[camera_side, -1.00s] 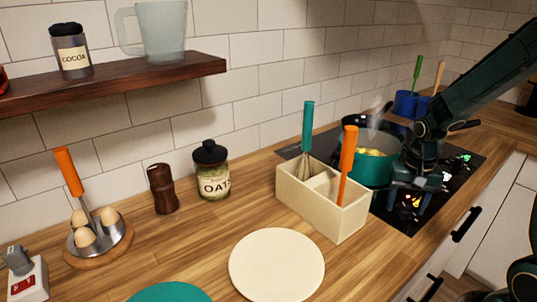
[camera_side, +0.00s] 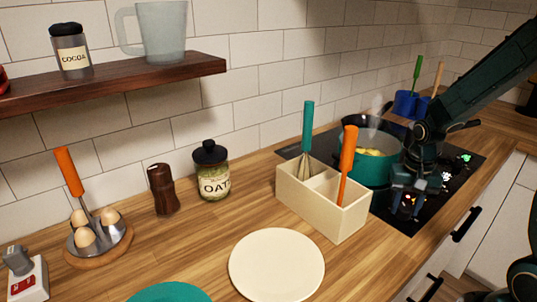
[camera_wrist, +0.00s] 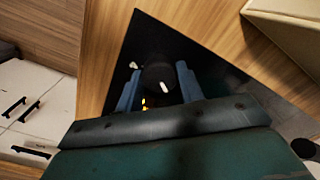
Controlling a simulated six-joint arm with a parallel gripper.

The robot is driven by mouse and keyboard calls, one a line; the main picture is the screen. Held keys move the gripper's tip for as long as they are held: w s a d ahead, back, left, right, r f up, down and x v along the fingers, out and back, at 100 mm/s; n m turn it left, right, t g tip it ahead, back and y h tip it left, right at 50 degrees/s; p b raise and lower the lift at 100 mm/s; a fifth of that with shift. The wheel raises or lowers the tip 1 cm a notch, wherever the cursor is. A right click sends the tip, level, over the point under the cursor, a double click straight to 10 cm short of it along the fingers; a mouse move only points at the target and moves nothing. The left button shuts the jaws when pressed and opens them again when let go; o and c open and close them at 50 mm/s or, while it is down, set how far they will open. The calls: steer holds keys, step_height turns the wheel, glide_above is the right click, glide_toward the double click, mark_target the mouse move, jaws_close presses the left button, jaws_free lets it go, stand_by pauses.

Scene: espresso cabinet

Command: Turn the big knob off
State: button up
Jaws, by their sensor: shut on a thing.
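The big knob (camera_wrist: 155,78) is black with a white mark and sits on the dark hob near its corner in the wrist view. My gripper (camera_wrist: 158,74) has its two blue fingers on either side of the knob, shut on it. In the side view my gripper (camera_side: 408,203) is down at the front part of the hob (camera_side: 388,211), and it hides most of the knob. A small orange glow shows beside the knob in both views. A teal pot (camera_side: 362,171) with yellow pieces stands on the hob behind my gripper.
A cream utensil box (camera_side: 318,215) with a teal whisk and an orange-handled tool stands left of the hob. A cream plate (camera_side: 276,265) lies in front. Cabinet fronts drop away at the counter's right edge.

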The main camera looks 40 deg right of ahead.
mark_target(406, 207)
steer(key=n, duration=0.4)
steer(key=shift+n, duration=1.9)
steer(key=o, duration=1)
steer(key=shift+r, duration=0.1)
step_height(406, 207, up, 14)
steer(key=shift+f, duration=0.15)
